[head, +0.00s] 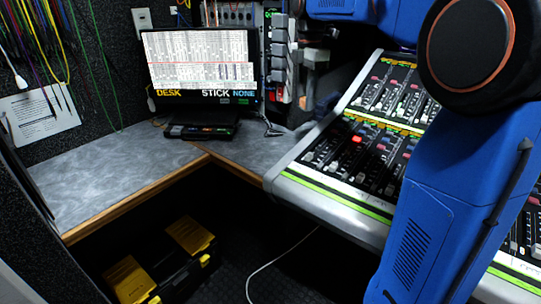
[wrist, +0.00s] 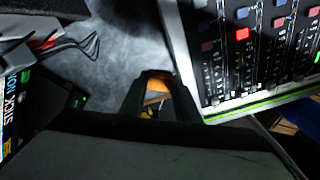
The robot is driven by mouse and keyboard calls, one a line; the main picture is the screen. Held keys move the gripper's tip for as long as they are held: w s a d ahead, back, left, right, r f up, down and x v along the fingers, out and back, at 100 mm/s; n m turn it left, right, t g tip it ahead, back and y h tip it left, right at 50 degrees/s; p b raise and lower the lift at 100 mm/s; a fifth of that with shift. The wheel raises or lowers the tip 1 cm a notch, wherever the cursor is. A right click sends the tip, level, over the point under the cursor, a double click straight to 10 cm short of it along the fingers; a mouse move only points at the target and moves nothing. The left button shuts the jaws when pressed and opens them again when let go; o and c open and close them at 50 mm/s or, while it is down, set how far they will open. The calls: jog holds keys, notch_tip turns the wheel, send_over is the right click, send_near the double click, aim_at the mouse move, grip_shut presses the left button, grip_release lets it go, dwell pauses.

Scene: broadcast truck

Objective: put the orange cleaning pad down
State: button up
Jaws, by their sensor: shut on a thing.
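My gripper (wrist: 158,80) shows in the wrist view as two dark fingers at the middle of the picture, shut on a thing. A small orange patch (wrist: 157,97) shows between the fingers; I take it for the orange cleaning pad, though most of it is hidden and I cannot make out its shape. In the wrist view the grey desk top (wrist: 130,45) lies beyond the fingers.
The grey desk (head: 110,170) has a wide clear area at left. A screen (head: 200,70) and a dark unit (head: 202,126) stand at its back. The mixing console (head: 340,204) is at right. A black and yellow toolbox (head: 190,235) and a white cable (head: 280,258) are below the desk.

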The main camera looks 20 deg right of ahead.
jog(key=w+a+f+n, duration=0.2)
jog(key=a+f+n, duration=0.3)
jog(key=a, duration=0.3)
jog(key=shift+n, duration=0.3)
jog(key=f, duration=0.3)
jog(key=a+f, duration=0.1)
jog(key=f, duration=0.5)
jog(key=shift+a+f, duration=0.15)
jog(key=shift+f, duration=2.6)
jog(key=shift+f, duration=0.1)
jog(key=o, duration=1)
